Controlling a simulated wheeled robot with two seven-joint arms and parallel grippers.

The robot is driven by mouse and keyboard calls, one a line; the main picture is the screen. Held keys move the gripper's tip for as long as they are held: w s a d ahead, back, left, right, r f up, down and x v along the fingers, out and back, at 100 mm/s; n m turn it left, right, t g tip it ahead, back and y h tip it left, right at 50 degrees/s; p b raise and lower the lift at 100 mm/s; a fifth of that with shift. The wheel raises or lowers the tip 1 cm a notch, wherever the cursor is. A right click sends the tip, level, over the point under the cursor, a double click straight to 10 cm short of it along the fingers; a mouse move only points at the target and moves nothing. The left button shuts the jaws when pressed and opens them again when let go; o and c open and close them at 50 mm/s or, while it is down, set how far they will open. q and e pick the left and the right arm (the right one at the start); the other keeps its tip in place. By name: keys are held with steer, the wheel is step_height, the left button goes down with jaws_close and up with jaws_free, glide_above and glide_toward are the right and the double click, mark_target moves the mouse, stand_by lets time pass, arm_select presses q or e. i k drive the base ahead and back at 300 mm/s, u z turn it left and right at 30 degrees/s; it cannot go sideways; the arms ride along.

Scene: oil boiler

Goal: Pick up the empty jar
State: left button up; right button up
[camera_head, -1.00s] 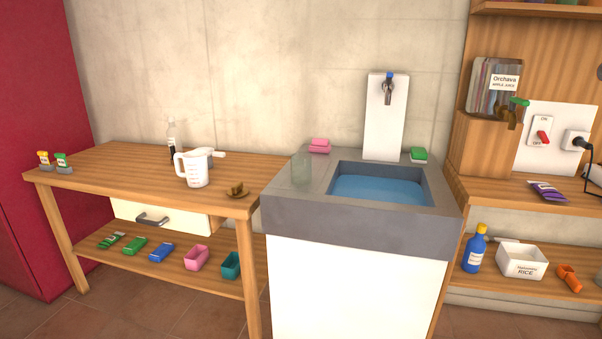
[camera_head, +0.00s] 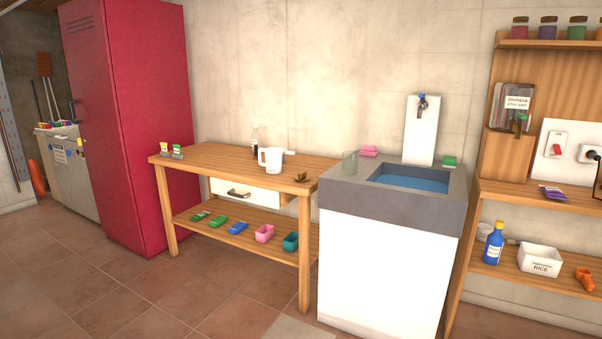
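Neither of my grippers shows in the head view.
A red locker (camera_head: 130,120) stands further left. Wooden shelves (camera_head: 545,196) stand to the right. The tiled floor (camera_head: 215,298) in front is clear.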

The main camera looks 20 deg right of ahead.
mark_target(350, 158)
steer(key=u, duration=0.1)
steer(key=i, duration=1.55)
steer(key=z, duration=1.05)
steer(key=i, duration=1.3)
steer(key=z, duration=1.25)
